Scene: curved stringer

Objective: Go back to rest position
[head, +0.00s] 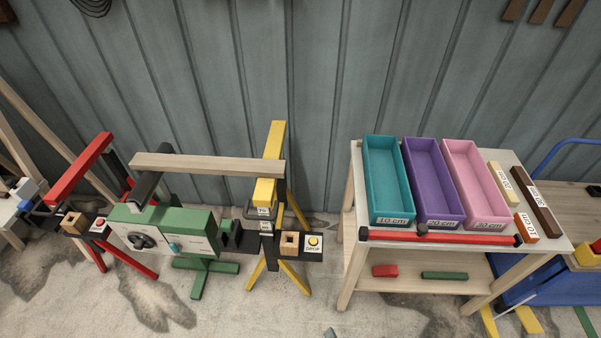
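My gripper and arm cannot be made out in the head view, so whether it is open or holds anything is hidden. A long wooden beam (208,164) lies level across the green machine (165,233) and the yellow stand (275,150). A red stand (80,170) is at the left of the machine. A small grey piece (330,333) shows at the bottom edge; I cannot tell what it is.
A table (393,245) at the right holds teal (388,216), purple (437,219) and pink (484,219) bins, with a red bar (455,238) in front. Labelled cream (503,183), brown (536,200) and orange (526,228) pieces lie beside them. Concrete floor (290,320) shows in front.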

